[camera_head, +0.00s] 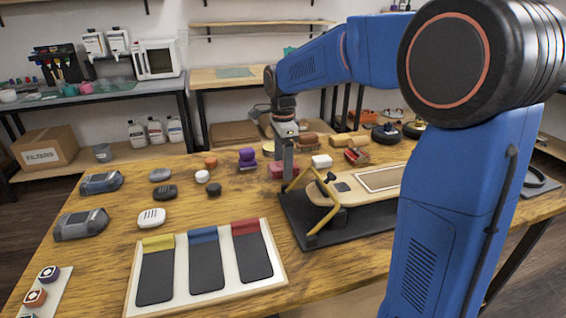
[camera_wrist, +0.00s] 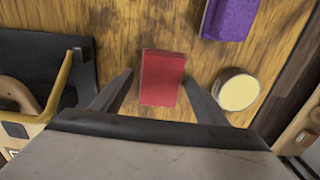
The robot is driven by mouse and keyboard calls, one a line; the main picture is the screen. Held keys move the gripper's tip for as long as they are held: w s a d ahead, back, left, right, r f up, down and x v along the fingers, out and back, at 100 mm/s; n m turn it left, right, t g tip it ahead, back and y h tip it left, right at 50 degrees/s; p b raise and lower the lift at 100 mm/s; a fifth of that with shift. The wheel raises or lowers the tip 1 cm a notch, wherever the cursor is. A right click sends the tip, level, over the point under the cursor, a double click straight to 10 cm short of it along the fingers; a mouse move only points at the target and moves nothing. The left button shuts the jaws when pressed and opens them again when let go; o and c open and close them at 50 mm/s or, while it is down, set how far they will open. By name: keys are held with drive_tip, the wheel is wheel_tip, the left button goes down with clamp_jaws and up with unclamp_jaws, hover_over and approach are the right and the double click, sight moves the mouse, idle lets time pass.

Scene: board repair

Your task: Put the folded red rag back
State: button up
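The folded red rag (camera_wrist: 162,78) lies flat on the wooden table, seen from above in the wrist view. In the head view the red rag (camera_head: 277,171) is partly hidden behind my gripper (camera_head: 287,172). In the wrist view my gripper (camera_wrist: 157,79) is open, with one finger on each side of the rag. I cannot tell how high the fingertips are above the table.
A purple folded stack (camera_head: 247,158) and a round tin (camera_wrist: 238,91) are close by. A board in a yellow-handled stand on a black mat (camera_head: 300,228) stands to the right. A white tray (camera_head: 212,300) with yellow, blue and red-marked slots lies in front. Bare table lies left of the mat.

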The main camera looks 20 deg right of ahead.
drive_tip(key=shift+r, duration=0.1)
wheel_tip(320, 180, up, 12)
idle(0.8)
